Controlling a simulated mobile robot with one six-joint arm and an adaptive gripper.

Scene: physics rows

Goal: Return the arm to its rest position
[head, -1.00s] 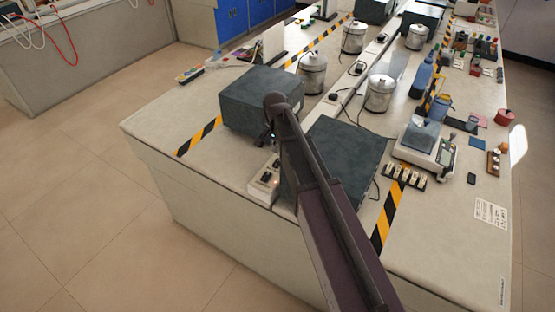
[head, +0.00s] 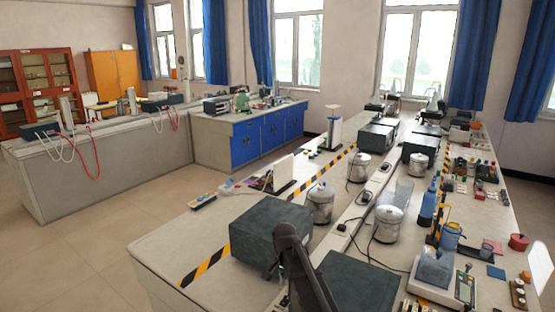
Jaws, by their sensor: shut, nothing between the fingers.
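My arm (head: 305,275) rises from the bottom edge of the head view, over the near end of the long lab bench (head: 165,235). My gripper (head: 271,272) shows only as a small dark shape below the arm's end, in front of a dark grey box (head: 268,222). It is shut and holds nothing. Most of it is small and dark against the box, and I cannot tell whether it touches the box.
A second dark box (head: 360,285) is right of my arm. Metal canisters (head: 320,203), a blue bottle (head: 428,202) and a scale (head: 434,272) stand on the bench. Floor (head: 75,265) at left is clear. Blue cabinets (head: 272,132) stand behind.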

